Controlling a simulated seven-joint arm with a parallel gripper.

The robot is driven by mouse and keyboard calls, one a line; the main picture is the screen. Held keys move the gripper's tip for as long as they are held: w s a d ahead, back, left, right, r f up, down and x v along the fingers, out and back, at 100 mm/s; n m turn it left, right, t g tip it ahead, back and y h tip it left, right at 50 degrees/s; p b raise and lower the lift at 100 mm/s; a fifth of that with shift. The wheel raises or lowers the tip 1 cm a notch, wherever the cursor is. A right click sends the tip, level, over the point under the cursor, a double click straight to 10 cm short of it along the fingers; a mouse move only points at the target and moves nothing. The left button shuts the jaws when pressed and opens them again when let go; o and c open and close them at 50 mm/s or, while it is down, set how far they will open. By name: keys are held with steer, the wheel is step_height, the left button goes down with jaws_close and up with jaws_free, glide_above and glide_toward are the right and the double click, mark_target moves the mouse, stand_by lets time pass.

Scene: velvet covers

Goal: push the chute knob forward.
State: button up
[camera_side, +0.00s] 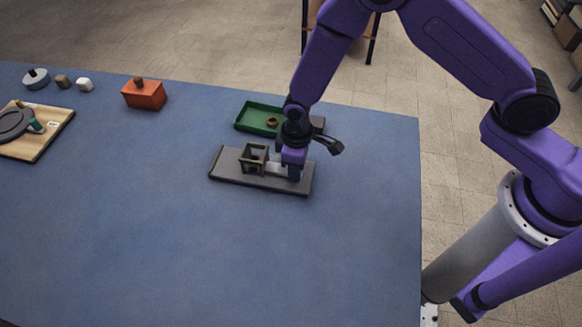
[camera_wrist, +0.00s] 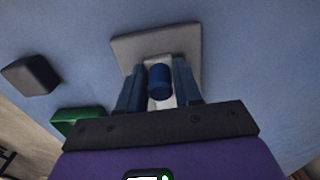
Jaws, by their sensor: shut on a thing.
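The chute is a dark grey plate (camera_side: 232,168) with an open brown square frame (camera_side: 254,158) standing on it and a pale slide bar (camera_side: 276,169) running from the frame toward my gripper. In the wrist view the plate (camera_wrist: 185,42) lies ahead, with the blue knob (camera_wrist: 159,82) upright on the pale bar. My gripper (camera_side: 294,174) points down over the right end of the plate. In the wrist view my gripper (camera_wrist: 158,85) has one blue finger on each side of the knob and is shut on it. In the side view the fingers mostly hide the knob.
A green tray (camera_side: 243,127) with a small brown ring (camera_side: 272,122) sits behind the chute. A dark grey block (camera_wrist: 31,75) is near it. An orange box (camera_side: 144,96), a wooden board (camera_side: 45,143) and small pieces are at far left. The blue table in front is clear.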

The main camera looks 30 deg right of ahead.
mark_target(275, 168)
steer(key=shift+w+a, duration=1.8)
steer(key=shift+a, duration=0.15)
steer(key=o, duration=1.5)
steer(key=shift+d+r, duration=0.1)
steer(key=shift+r, duration=3.4)
